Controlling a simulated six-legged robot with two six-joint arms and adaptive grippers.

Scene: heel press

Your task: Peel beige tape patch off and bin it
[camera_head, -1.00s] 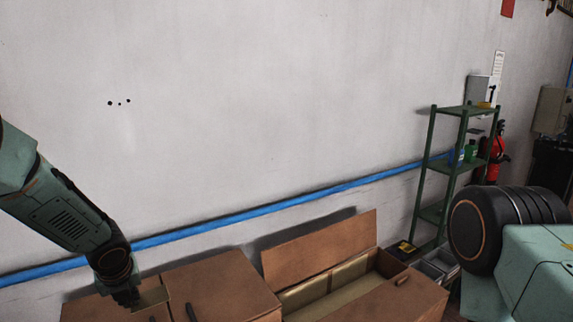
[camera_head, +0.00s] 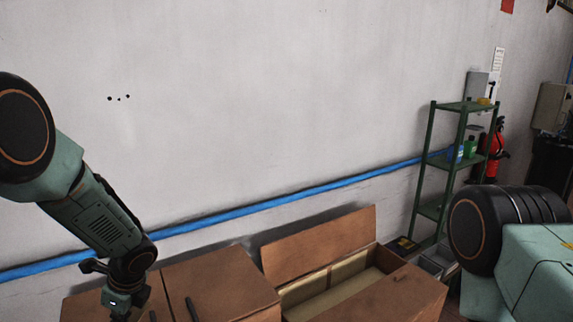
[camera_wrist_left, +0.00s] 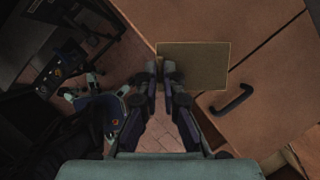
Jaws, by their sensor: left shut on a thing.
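The beige tape patch (camera_wrist_left: 200,66) is a flat rectangle in the left wrist view. My left gripper (camera_wrist_left: 160,72) is shut on its left edge, and the rest of the patch sticks out to the right of the fingertips, in front of brown wooden panels. In the head view my left gripper (camera_head: 116,302) is at the bottom left, and its fingertips and the patch are not visible there. My right gripper is out of view. I cannot make out a bin for certain in either view.
Brown wooden boxes (camera_head: 222,285) stand along the wall, one open (camera_head: 405,292). A blue pipe (camera_head: 290,203) runs along the wall. A green shelf (camera_head: 430,160) stands at right, with grey containers (camera_head: 437,262) by its foot. The wrist view shows a dark handle (camera_wrist_left: 232,101).

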